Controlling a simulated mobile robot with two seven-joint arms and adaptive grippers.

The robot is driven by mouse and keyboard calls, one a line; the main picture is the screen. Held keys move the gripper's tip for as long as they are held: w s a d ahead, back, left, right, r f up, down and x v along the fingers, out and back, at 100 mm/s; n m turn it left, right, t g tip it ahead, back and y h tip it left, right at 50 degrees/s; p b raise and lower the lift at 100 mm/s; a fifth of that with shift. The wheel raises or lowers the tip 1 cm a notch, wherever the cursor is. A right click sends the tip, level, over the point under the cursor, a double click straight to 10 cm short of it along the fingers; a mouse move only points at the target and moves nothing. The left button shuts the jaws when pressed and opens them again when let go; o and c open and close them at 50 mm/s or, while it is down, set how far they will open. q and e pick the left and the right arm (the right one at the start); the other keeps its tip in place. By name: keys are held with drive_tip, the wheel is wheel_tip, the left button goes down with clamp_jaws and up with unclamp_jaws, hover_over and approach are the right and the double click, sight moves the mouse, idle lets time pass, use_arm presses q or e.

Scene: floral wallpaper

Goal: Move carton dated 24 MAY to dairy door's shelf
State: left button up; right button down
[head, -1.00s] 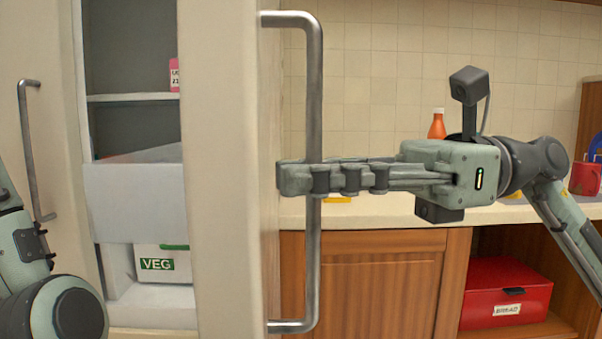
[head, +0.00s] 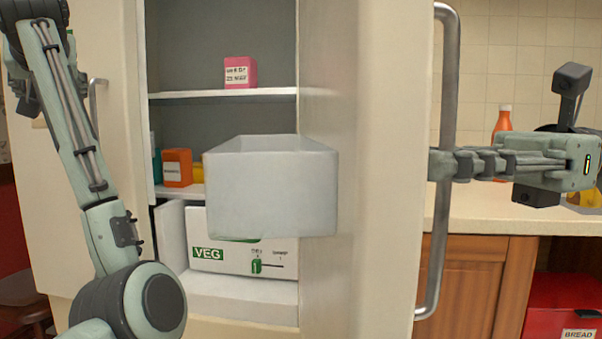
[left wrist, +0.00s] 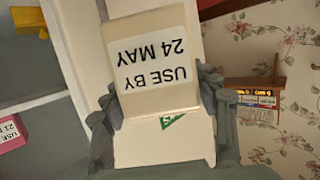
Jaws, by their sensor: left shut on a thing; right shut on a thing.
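The carton (left wrist: 155,60), cream with a white "USE BY 24 MAY" label, appears upside down in the left wrist view. My left gripper (left wrist: 162,105) is shut on it, one finger on each side. In the head view my left arm rises at the left; the carton cannot be made out there. My right gripper (head: 440,165) is shut on the upright metal handle (head: 445,235) of the open cream door (head: 385,100). A pale door shelf bin (head: 270,195) juts from that door's inner side, in front of the compartment; its inside is mostly hidden.
A pink dated carton (head: 240,73) stands on the upper white shelf (head: 222,94). An orange box (head: 177,168) is on the shelf below. A VEG drawer (head: 235,258) is at the bottom. A counter (head: 480,215) and red BREAD box (head: 565,310) are right.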

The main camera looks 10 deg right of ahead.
drive_tip(key=shift+n+g, duration=0.5)
drive_tip(key=shift+g, duration=0.2)
drive_tip(key=v, duration=0.5)
drive_tip(key=shift+w+d+r+b, duration=0.2)
drive_tip(key=shift+d+b, duration=0.1)
drive_tip(key=shift+d, duration=0.1)
drive_tip(key=c, duration=1.6)
unclamp_jaws()
drive_tip(key=shift+d+f, duration=0.1)
drive_tip(key=shift+d, duration=0.1)
drive_tip(key=shift+a, duration=0.1)
drive_tip(key=v, duration=1.2)
